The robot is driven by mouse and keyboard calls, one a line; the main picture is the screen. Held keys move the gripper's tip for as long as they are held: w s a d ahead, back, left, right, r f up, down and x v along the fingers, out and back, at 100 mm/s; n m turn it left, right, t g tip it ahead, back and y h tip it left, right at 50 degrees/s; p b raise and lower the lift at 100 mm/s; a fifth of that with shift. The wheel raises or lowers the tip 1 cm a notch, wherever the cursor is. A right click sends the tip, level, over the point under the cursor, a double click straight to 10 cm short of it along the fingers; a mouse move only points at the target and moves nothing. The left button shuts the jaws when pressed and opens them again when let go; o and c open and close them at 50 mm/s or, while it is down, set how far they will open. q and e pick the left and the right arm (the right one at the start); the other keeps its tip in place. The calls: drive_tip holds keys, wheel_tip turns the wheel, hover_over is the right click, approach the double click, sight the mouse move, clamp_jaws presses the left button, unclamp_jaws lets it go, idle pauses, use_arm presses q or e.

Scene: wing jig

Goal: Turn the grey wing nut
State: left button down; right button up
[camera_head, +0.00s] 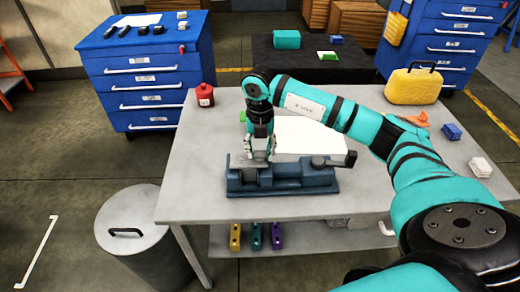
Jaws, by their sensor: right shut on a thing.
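My right gripper (258,156) points down at the left end of the jig. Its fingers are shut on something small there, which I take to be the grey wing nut. The fingers mostly hide the nut, so its angle does not show. A round grey knob (318,161) sits farther right on the jig. My left gripper is out of view.
A red container (205,95) stands at the table's back left, a yellow case (415,86) at its back right. Small blue (451,131) and white (480,167) pieces lie on the right. A grey bin (130,215) stands left of the table. The table's front left is clear.

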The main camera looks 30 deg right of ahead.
sight(259, 151)
drive_tip(key=shift+w+r, duration=0.1)
idle(0.3)
drive_tip(key=o, duration=1.2)
drive_tip(key=shift+c, duration=0.2)
wheel_tip(259, 151, up, 12)
